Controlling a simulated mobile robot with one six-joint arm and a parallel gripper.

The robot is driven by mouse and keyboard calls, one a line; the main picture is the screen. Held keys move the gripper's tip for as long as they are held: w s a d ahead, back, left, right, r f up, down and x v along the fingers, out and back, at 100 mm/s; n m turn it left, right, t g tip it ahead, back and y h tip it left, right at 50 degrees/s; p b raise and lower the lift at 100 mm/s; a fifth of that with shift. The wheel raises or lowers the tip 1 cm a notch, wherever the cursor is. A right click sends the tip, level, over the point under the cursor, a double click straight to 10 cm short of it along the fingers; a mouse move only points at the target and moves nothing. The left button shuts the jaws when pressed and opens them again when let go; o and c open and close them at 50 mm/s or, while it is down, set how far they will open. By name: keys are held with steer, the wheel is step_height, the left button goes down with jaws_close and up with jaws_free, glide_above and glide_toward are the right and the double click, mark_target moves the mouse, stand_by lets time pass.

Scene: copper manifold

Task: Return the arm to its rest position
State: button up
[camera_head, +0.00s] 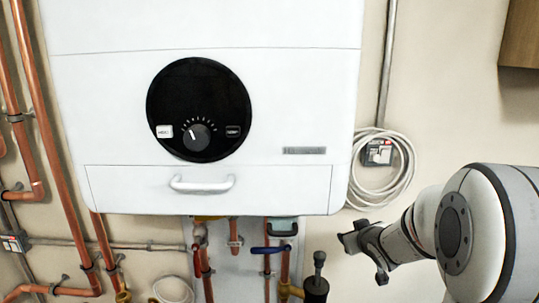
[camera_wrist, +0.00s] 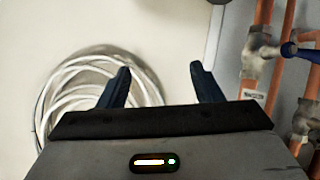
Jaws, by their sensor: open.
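My gripper (camera_head: 364,254) is at the lower right in the head view, below and to the right of the white boiler (camera_head: 110,120). Its dark fingers are spread apart with nothing between them. In the wrist view my gripper (camera_wrist: 160,85) shows two separate fingers pointing at the wall, also empty. My arm comes in from the right edge of the head view. The gripper appears apart from the boiler and the pipes.
A coiled white cable (camera_head: 383,170) hangs right of the boiler. Copper pipes (camera_head: 55,150) run down the left wall. A blue-handled valve (camera_head: 270,250) and a dark cylindrical fitting (camera_head: 316,287) are below the boiler. A wooden cabinet (camera_head: 522,35) is at upper right.

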steer(key=s+a+r+m+g+p, duration=0.1)
steer(key=s+a+r+g+p, duration=0.1)
steer(key=s, duration=0.8)
steer(key=s+a+r+m+g+p, duration=0.1)
steer(key=s+a+r+g+p, duration=0.2)
steer(key=s, duration=0.7)
steer(key=s+a+r+m+g+p, duration=0.1)
steer(key=s+a+r+g+p, duration=0.2)
steer(key=s, duration=0.6)
steer(key=shift+s+a+m+g, duration=0.15)
steer(key=shift+s+m+g, duration=0.2)
steer(key=shift+g, duration=0.45)
